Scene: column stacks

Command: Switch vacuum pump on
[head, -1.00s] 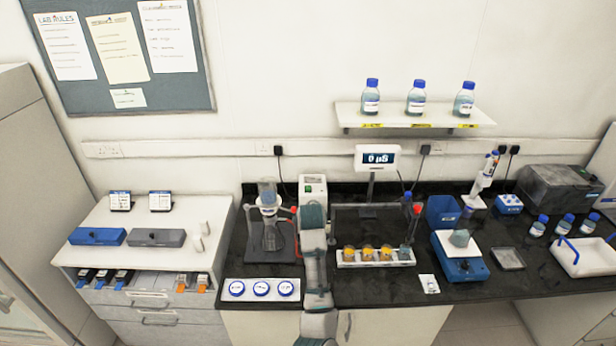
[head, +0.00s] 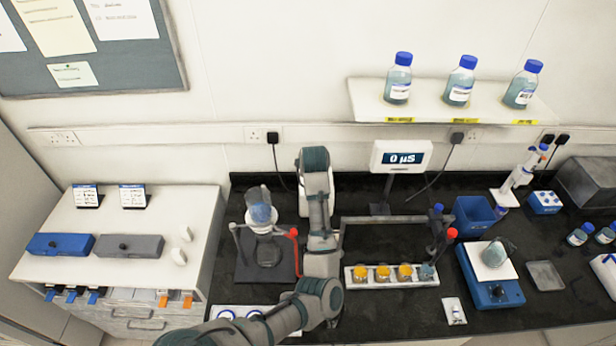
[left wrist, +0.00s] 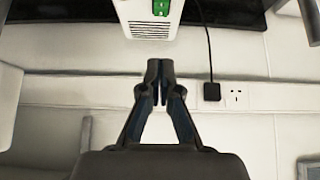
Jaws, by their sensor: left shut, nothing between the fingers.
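The vacuum pump is a white box with a vented face and a green switch panel (left wrist: 161,8). In the left wrist view the pump (left wrist: 150,27) is at the top, cut off by the frame edge. In the head view my left arm covers most of the pump (head: 334,197), and its switch is hidden. My left gripper (left wrist: 160,64) is shut and empty. Its tips point toward the pump and show just below its vented end in the wrist view, apparently apart from it. The gripper itself is hidden in the head view. I cannot tell the switch position.
A filter flask stand (head: 266,257) with a red-handled clamp is left of my arm. A rack of orange-capped vials (head: 392,283) is to its right. A display on a post (head: 401,157) stands behind the rack. A bottle shelf (head: 440,108) hangs on the wall.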

